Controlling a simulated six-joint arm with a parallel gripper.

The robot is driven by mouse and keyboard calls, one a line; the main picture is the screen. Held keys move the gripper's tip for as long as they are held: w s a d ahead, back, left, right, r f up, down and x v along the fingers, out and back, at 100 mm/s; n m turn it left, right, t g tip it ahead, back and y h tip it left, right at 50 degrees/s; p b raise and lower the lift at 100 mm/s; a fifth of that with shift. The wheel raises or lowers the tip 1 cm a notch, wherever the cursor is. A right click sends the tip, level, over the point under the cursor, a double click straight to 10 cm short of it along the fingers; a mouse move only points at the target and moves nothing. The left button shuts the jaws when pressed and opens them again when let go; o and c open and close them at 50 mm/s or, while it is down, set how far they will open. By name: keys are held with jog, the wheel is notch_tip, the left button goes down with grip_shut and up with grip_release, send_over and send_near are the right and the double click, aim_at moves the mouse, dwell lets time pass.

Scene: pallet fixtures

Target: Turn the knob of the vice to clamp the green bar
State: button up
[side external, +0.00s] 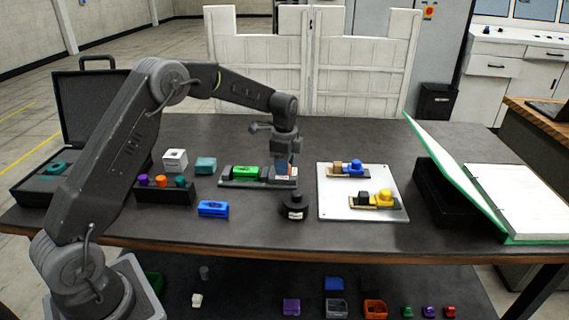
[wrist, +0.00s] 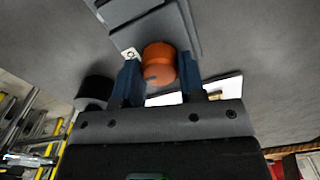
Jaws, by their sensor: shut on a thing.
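The grey vice (side external: 232,183) stands on the dark table near its middle. The green bar (side external: 248,172) lies in the vice, left of my gripper. My gripper (side external: 285,164) points down over the right end of the vice. In the wrist view my gripper (wrist: 160,75) has its blue fingers on either side of the orange knob (wrist: 158,54), shut on it. Part of the grey vice (wrist: 145,12) shows beyond the knob. In the side view the fingers mostly hide the knob. The green bar cannot be made out in the wrist view.
A black round part (side external: 295,205) stands just in front of the vice. A white plate (side external: 335,207) with small fixtures lies to the right. A blue block (side external: 213,209) and a dark holder with coloured pegs (side external: 150,196) are to the left.

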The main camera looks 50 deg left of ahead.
jog(key=shift+n, duration=0.3)
jog(key=n, duration=1.3)
jog(key=shift+n, duration=2.1)
jog(key=shift+r, duration=0.1)
jog(key=o, duration=0.9)
jog(key=shift+o, duration=0.2)
notch_tip(320, 180, up, 14)
